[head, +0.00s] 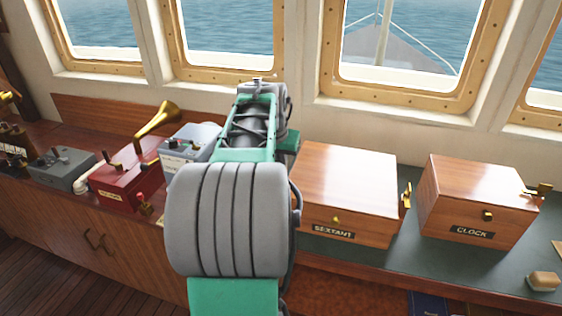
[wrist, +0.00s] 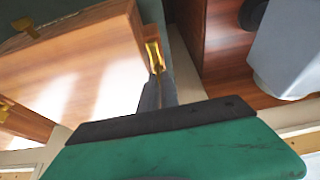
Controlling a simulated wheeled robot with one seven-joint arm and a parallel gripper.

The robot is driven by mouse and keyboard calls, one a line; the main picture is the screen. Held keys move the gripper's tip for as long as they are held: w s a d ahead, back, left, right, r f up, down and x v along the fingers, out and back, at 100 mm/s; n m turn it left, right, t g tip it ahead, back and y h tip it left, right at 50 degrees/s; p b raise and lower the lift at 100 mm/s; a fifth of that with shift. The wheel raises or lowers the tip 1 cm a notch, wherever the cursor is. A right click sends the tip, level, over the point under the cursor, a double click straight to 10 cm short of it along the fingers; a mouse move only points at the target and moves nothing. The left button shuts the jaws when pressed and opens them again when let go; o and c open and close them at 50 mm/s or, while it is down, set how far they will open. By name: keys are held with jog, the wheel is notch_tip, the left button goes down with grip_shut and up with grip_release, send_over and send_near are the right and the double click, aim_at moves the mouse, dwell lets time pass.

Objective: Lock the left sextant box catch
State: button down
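The sextant box (head: 346,180) is a closed reddish wooden box labelled SEXTANT, just right of my arm in the head view. A brass catch (head: 405,196) shows on its right side and a brass knob on its front. Its left side is hidden behind my arm there. In the wrist view the box (wrist: 95,65) fills the upper left, and a brass catch (wrist: 153,57) stands on its near side edge. My gripper's (wrist: 160,80) grey fingers are close together, with their tips at this catch. I cannot tell whether they hold it or only touch it.
A clock box (head: 475,200) stands to the right on the green counter top. Left of my arm are a blue-grey device (head: 188,145), a red box with a brass horn (head: 128,180) and a grey control box (head: 62,168). Windows line the back wall.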

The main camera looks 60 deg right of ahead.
jog(key=shift+n, duration=0.3)
jog(key=n, duration=0.1)
jog(key=n+t+b, duration=0.1)
jog(key=n, duration=0.1)
jog(key=shift+s+d+t, duration=0.1)
jog(key=shift+s+t, duration=0.05)
jog(key=shift+t, duration=0.15)
jog(key=n+p, duration=0.1)
jog(key=n, duration=0.1)
jog(key=n+t+y+p, duration=0.1)
jog(key=n, duration=0.2)
jog(key=shift+s+d+r+y, duration=0.1)
jog(key=shift+r+y, duration=0.1)
jog(key=shift+y, duration=0.1)
jog(key=n+y+p, duration=0.1)
jog(key=n+p, duration=0.1)
jog(key=n+t+y+p, duration=0.1)
jog(key=n+p, duration=0.1)
jog(key=n, duration=0.1)
jog(key=shift+d, duration=0.1)
jog(key=shift+d+f+n+y+p, duration=0.1)
jog(key=shift+n+y+p, duration=0.6)
jog(key=shift+n+p, duration=1.25)
jog(key=shift+f+n, duration=0.1)
jog(key=shift+n, duration=0.25)
jog(key=c, duration=1.6)
grip_release()
